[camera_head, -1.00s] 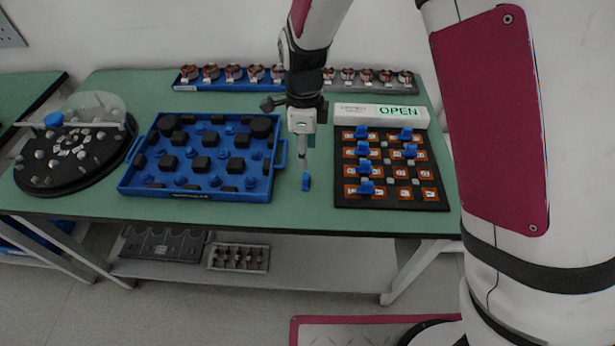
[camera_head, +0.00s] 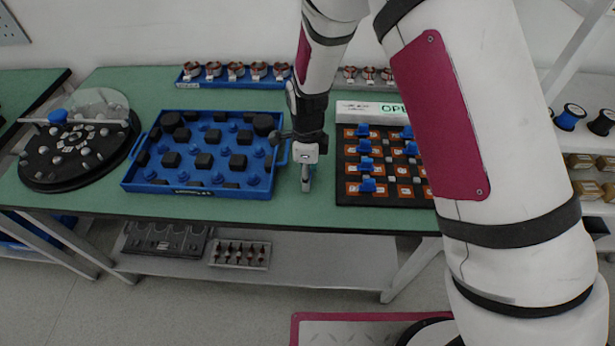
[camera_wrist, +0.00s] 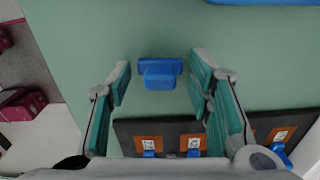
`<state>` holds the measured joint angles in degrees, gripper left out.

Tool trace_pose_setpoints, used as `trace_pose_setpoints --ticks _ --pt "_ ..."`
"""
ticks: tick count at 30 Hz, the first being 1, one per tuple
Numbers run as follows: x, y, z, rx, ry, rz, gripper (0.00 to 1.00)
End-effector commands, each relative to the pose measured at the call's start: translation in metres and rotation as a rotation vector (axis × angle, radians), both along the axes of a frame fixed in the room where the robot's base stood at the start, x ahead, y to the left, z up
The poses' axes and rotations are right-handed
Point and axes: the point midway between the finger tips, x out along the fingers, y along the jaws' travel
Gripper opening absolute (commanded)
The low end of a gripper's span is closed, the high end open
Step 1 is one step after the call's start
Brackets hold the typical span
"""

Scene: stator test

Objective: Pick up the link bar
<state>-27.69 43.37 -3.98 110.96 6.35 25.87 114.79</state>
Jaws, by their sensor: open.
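The link bar, a small blue piece (camera_wrist: 160,72), lies on the green table top. In the wrist view it is between my two teal-padded fingers, near their tips, with a gap on each side. My gripper (camera_head: 306,187) is open and points down at the table. It stands between the blue tray and the black board. In the head view my gripper hides the blue piece. I cannot tell how high the fingertips are above the table.
A blue tray (camera_head: 128,186) with black and blue parts stands left. A black board (camera_head: 350,199) with orange squares and blue pieces stands close on the right. A round black fixture (camera_head: 45,178) is far left. A row of copper-wound parts (camera_head: 235,70) lines the back.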

Motion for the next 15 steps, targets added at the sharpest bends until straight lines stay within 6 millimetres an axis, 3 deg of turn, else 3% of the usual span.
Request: trace_pose_setpoints --ticks 2,8,15 --pt "0.0002 0.0000 0.0003 0.000 0.000 0.000 0.47" --pt "0.0002 -0.0002 0.0003 0.000 0.000 0.000 0.01" --pt "0.0000 -0.0003 0.0000 -0.001 0.000 0.000 0.00"
